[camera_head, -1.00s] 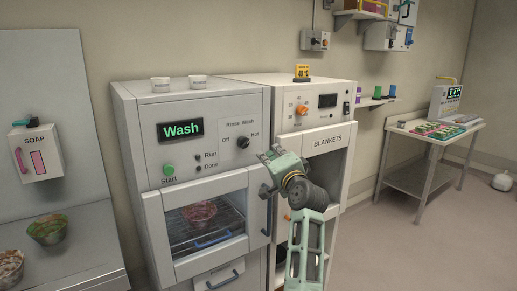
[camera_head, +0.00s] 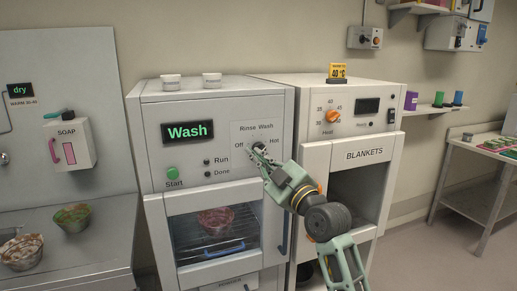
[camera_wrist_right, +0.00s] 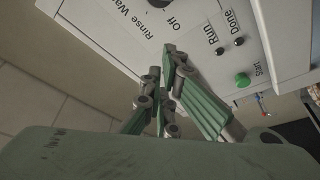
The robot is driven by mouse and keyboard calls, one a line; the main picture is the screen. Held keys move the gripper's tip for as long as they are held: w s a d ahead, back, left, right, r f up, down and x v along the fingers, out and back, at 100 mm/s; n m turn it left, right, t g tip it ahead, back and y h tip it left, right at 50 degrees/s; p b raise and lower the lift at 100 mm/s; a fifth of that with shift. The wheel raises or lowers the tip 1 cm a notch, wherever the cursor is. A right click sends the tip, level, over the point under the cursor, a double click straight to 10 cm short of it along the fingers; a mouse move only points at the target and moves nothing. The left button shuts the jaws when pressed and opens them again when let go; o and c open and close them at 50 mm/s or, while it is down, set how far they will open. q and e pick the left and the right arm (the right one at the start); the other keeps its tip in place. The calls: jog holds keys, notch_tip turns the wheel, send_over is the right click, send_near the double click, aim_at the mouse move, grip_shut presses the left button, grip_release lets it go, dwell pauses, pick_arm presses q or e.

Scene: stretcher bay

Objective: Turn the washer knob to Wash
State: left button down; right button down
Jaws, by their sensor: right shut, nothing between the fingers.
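The washer (camera_head: 150,130) is a pale cabinet with a green-lit display (camera_head: 188,132) reading "Wash". Its dark knob (camera_head: 257,143) sits among the labels Off, Rinse, Wash and Hot; its pointer direction is too small to tell. My right gripper (camera_head: 254,152) is shut and empty, its tips just below the knob and partly covering it. In the right wrist view the knob (camera_wrist_right: 158,3) is cut by the top edge, with the shut fingers (camera_wrist_right: 170,50) a short way from it. I cannot tell whether they touch the panel. My left gripper is out of view.
The green Start button (camera_head: 172,173) and washer door with a bowl (camera_head: 216,220) behind its glass are left of and below my gripper. A blanket warmer (camera_head: 350,90) stands right. A counter with bowls (camera_head: 72,217) and a soap dispenser (camera_head: 70,146) is left.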

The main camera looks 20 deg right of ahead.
jog(key=p+x, duration=0.3)
jog(key=x, duration=0.5)
jog(key=d+f, duration=0.3)
jog(key=shift+w, duration=0.2)
jog(key=shift+a, duration=0.1)
jog(key=n+b, duration=0.1)
jog(key=b, duration=0.1)
jog(key=f+n+g+b, duration=0.1)
jog(key=n+b, duration=0.1)
jog(key=b, duration=0.1)
jog(key=shift+d+f+n+y+b, duration=0.25)
jog(key=shift+n+y+b, duration=0.05)
jog(key=shift+a, duration=0.15)
